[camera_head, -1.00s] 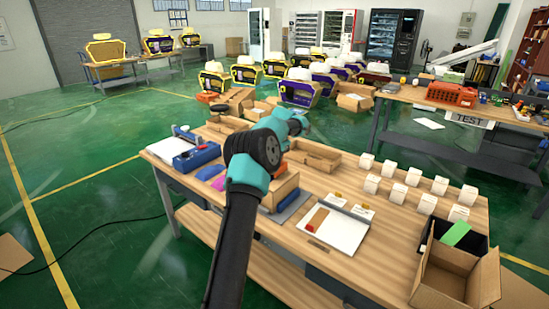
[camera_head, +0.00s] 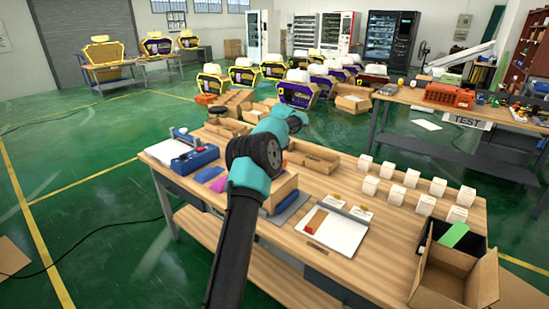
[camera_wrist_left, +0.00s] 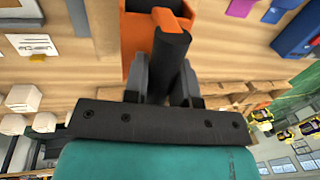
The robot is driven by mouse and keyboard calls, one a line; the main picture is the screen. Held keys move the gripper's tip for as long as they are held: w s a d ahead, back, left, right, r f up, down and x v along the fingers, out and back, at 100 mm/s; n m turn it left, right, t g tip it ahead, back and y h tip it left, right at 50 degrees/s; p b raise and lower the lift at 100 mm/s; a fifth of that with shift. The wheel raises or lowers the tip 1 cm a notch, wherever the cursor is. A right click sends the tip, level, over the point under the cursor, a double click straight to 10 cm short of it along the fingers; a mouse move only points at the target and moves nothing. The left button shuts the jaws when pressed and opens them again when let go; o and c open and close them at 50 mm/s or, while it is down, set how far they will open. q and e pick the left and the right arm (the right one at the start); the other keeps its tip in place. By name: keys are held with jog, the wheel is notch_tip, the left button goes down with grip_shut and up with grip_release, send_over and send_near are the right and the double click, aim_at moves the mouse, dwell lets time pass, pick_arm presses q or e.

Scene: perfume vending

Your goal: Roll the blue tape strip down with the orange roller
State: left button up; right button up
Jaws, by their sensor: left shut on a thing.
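In the left wrist view my left gripper (camera_wrist_left: 168,78) is shut on the dark handle of the orange roller (camera_wrist_left: 140,45). The roller's orange part lies beyond the fingertips, over the wooden table; whether it touches anything cannot be told. In the head view my left arm hides the gripper and most of what is under it. A cardboard box (camera_head: 284,191) stands partly behind that arm. My right gripper is not in view.
A blue tape dispenser (camera_head: 195,158) sits at the table's left end. A white board (camera_head: 337,233) lies near the front edge, with several white boxes (camera_head: 411,178) to its right. An open carton (camera_head: 455,277) stands at the right corner. The tabletop (camera_head: 385,225) between them is clear.

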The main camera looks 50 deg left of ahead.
pick_arm(q)
jog(key=shift+r, duration=2.65)
jog(key=w+d+f, duration=0.3)
jog(key=d, duration=0.9)
jog(key=w+d+f+m, duration=0.1)
jog(key=w+d+f, duration=0.15)
jog(key=d, duration=1.05)
jog(key=w+d+f, duration=0.2)
jog(key=w+d, duration=0.1)
jog(key=d, duration=0.9)
jog(key=s+d+f, duration=0.1)
jog(key=d, duration=0.6)
jog(key=s+d+f, duration=0.1)
jog(key=s+d, duration=0.1)
jog(key=d, duration=0.4)
jog(key=shift+d+f+m, duration=0.3)
jog(key=shift+d+m, duration=0.1)
